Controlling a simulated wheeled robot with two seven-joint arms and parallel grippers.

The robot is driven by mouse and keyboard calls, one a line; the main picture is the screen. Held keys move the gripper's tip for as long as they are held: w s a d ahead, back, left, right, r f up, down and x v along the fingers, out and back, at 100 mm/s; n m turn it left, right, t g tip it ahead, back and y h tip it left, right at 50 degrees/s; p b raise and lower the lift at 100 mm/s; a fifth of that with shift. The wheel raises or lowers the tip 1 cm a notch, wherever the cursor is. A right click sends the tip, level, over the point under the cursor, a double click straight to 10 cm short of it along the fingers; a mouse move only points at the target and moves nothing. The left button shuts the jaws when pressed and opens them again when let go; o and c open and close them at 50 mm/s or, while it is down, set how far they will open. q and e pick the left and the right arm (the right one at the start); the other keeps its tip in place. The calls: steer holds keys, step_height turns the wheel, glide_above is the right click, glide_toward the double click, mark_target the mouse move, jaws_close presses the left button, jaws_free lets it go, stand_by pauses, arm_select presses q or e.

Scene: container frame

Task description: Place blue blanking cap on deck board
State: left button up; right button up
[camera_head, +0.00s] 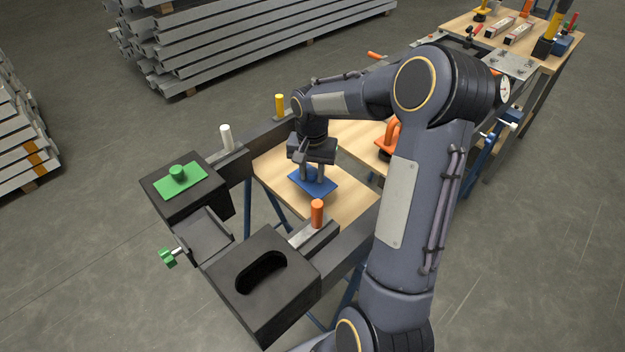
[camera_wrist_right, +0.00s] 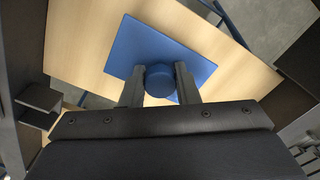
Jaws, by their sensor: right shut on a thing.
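The blue blanking cap (camera_head: 318,189) is a flat blue plate with a round knob on top. My right gripper (camera_head: 312,172) points down with its fingers closed on either side of the knob. The right wrist view shows the knob of the cap (camera_wrist_right: 158,82) between the two fingers (camera_wrist_right: 157,72). The cap is over the light wooden deck board (camera_head: 345,207), inside the board's outline; I cannot tell whether it touches. The same deck board (camera_wrist_right: 80,42) surrounds the plate in the wrist view. My left gripper is not in view.
A green cap (camera_head: 190,180) sits on a black block at the left. A black block with an open slot (camera_head: 262,272) is in front. An orange peg (camera_head: 317,213), a white peg (camera_head: 227,137) and a yellow peg (camera_head: 280,105) stand on the dark frame beams beside the board.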

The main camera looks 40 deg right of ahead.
mark_target(312, 180)
steer(key=shift+f, duration=1.6)
steer(key=shift+f+b, duration=0.25)
steer(key=shift+b, duration=0.05)
steer(key=o, duration=1)
steer(key=shift+r, duration=0.1)
steer(key=shift+r, duration=0.25)
step_height(312, 180, up, 12)
steer(key=shift+f+p, duration=0.1)
steer(key=shift+p, duration=0.7)
